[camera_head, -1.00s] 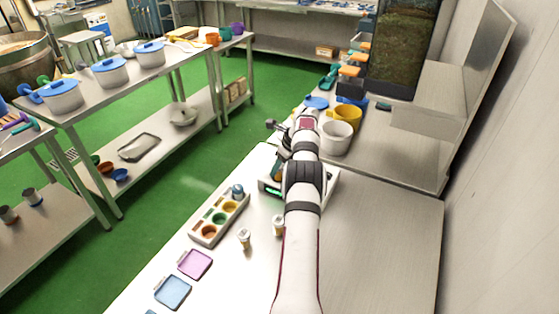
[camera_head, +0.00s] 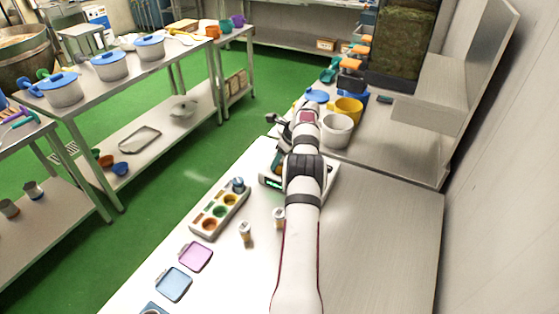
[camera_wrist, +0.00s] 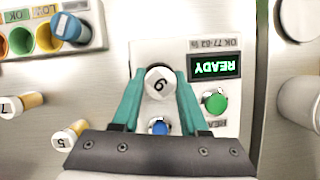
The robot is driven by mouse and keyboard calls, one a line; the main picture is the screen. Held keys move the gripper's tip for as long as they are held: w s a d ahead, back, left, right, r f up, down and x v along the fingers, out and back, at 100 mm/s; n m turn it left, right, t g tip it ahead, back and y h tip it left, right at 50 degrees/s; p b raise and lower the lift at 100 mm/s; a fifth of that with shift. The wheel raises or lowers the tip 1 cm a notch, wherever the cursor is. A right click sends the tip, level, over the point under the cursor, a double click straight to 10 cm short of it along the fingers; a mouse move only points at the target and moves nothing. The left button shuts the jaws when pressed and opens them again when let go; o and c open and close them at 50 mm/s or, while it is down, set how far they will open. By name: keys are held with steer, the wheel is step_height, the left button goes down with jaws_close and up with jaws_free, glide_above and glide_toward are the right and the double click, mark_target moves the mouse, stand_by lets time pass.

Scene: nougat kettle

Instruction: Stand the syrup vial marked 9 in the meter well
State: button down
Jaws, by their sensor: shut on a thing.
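My gripper (camera_wrist: 157,90) has teal fingers, shut on the syrup vial marked 9 (camera_wrist: 159,82), whose white cap faces the wrist camera. The vial is over the white meter (camera_wrist: 229,137); whether its base is in the meter well, I cannot tell, as the cap and fingers hide it. The meter has a display (camera_wrist: 214,67) reading READY upside down, a green button (camera_wrist: 215,103) and a blue round part (camera_wrist: 159,127) between the fingers. In the head view my arm hides most of the meter (camera_head: 269,184) and the vial.
Vials marked 7 (camera_wrist: 14,105) and 5 (camera_wrist: 68,136) are left of the meter. A rack (camera_head: 207,231) with coloured wells holds a blue-topped item (camera_head: 237,185). Pink (camera_head: 195,257) and blue (camera_head: 173,284) trays lie nearer. A white pot (camera_head: 337,130) stands beyond the meter.

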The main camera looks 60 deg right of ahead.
steer(key=shift+f, duration=0.65)
steer(key=c, duration=0.7)
jaws_free()
steer(key=v, duration=1.1)
